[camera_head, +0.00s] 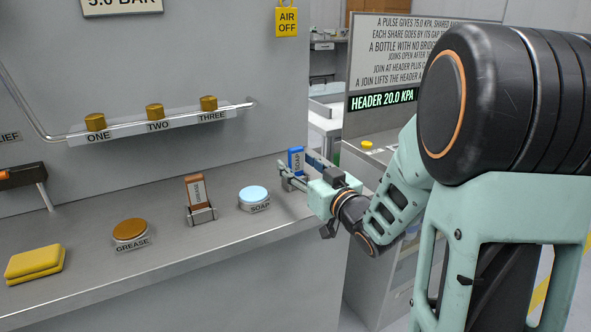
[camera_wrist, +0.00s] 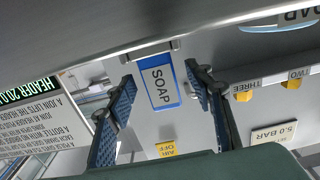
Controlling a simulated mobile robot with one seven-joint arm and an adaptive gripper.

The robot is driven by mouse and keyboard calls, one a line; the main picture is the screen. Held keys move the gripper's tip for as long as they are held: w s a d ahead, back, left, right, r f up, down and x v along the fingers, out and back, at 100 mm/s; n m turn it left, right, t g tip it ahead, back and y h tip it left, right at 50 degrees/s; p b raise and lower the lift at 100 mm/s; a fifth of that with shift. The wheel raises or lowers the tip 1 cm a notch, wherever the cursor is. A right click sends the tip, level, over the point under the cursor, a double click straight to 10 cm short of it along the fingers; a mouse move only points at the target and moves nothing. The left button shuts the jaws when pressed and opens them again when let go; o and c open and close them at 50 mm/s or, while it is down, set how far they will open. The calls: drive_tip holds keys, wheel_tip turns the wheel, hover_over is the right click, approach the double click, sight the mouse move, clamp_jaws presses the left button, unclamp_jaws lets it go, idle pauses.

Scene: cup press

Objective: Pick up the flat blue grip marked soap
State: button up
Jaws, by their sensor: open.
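The flat blue grip (camera_head: 296,158) stands upright at the right end of the grey counter. My gripper (camera_head: 299,170) is open at the grip, reaching in from the right. In the wrist view its two blue-padded fingers (camera_wrist: 162,80) stand to either side of the grip, with a gap on each side. The grip appears between the fingertips; I cannot tell how deep. Its lower part is partly hidden by my gripper in the head view.
A light-blue round soap pad (camera_head: 253,195) lies left of the grip. A rail with brass knobs (camera_head: 155,111) runs above. The counter edge is close.

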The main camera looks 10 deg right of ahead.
drive_tip(key=shift+w+a, duration=0.2)
drive_tip(key=shift+w, duration=0.5)
drive_tip(key=shift+c, duration=0.7)
drive_tip(key=c, duration=1)
drive_tip(key=shift+c, duration=0.3)
drive_tip(key=shift+r, duration=0.1)
